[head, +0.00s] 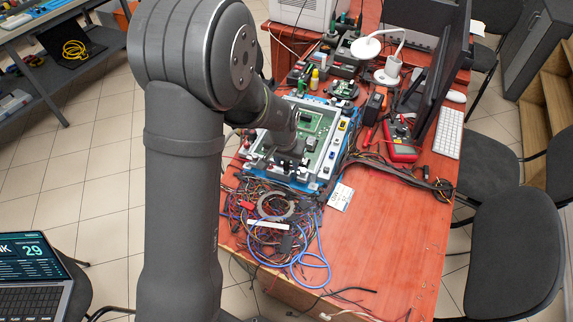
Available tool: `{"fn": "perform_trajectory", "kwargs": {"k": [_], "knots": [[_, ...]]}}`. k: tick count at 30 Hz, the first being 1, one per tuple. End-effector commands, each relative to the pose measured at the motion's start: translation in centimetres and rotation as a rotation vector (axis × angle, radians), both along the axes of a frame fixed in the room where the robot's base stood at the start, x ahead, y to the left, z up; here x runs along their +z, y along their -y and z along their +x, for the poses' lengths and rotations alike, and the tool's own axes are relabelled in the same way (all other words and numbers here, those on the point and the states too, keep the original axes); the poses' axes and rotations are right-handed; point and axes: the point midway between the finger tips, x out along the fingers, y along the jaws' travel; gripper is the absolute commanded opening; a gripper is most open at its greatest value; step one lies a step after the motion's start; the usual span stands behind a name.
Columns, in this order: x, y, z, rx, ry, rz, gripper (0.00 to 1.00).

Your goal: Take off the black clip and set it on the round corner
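My gripper (288,166) is low over the near part of a green circuit board (317,124) in a pale frame on a blue base. My dark arm comes down from the upper left and covers the board's left and middle parts. The fingers are small and dark against dark parts, so I cannot tell whether they are open or shut, or whether they touch anything. Small black parts sit around the gripper on the frame's near edge, but I cannot tell which is the black clip. I cannot make out the round corner either.
A tangle of coloured wires (270,222) lies on the red table just in front of the board. A red multimeter (401,148), a white lamp (388,73) and a monitor (441,75) stand to the right. The table's front right (385,240) is mostly clear.

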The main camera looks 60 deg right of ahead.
Motion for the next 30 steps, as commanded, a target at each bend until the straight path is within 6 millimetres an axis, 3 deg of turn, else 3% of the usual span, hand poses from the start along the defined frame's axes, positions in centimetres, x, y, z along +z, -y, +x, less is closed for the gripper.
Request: {"fn": "perform_trajectory", "kwargs": {"k": [3,9,23,30], "knots": [[0.0,0.0,0.0,0.0,0.0,0.0,0.4],[0.1,0.0,0.0,0.0,0.0,0.0,0.01],[0.8,0.1,0.0,0.0,0.0,-0.002,0.0],[4.4,0.1,0.0,0.0,0.001,-0.006,0.0]]}}
